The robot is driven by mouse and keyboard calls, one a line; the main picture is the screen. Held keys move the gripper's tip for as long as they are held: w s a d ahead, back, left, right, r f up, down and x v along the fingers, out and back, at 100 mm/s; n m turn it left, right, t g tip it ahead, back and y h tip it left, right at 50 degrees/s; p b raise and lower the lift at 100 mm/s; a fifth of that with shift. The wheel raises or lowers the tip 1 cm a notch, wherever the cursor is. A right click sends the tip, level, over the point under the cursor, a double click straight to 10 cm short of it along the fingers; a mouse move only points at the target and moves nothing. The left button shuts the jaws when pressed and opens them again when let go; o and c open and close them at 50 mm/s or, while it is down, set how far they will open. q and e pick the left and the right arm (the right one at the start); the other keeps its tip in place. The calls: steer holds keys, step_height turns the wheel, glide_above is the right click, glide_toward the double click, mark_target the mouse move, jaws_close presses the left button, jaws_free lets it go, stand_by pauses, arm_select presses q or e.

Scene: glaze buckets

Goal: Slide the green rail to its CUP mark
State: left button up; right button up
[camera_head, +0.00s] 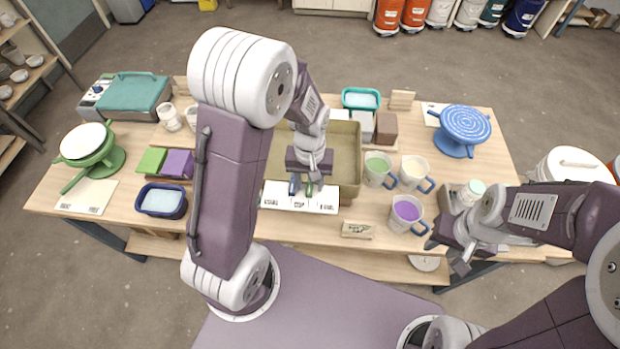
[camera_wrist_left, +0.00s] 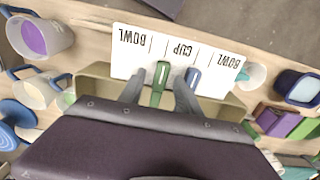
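A white board (camera_head: 275,198) at the front of the olive basin carries the marks BOWL, CUP and BOWL; it shows upside down in the left wrist view (camera_wrist_left: 225,52). The green rail (camera_wrist_left: 157,88) stands at the board's edge, near a line between CUP and one BOWL mark. The blue rail (camera_wrist_left: 193,76) is beside it, closer to CUP in this view. In the head view the green rail (camera_head: 309,189) is right of the blue rail (camera_head: 294,184). My left gripper (camera_wrist_left: 160,80) is open, one finger on each side of the green rail, with small gaps. My right gripper (camera_head: 450,256) appears open and empty.
The olive basin (camera_head: 348,150) lies behind the board. Mugs, including one with purple glaze (camera_head: 407,210), stand to the right, near my right gripper. A dark blue tub (camera_head: 162,201) is left of the board. A small wooden plaque (camera_head: 357,230) lies at the front.

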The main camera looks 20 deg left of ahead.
arm_select(q)
step_height(320, 180, up, 9)
steer(key=shift+f, duration=0.15)
stand_by(0.4)
steer(key=s+f+b, duration=0.1)
steer(key=s, duration=0.1)
steer(key=s+a+f+b, duration=0.1)
steer(key=s+f, duration=0.1)
steer(key=shift+f, duration=0.1)
steer(key=s+f+m, duration=0.1)
steer(key=f, duration=0.1)
steer(key=s+f+m+t, duration=0.1)
steer(key=s+m, duration=0.1)
steer(key=shift+s+f, duration=0.15)
steer(key=shift+f, duration=0.2)
stand_by(0.5)
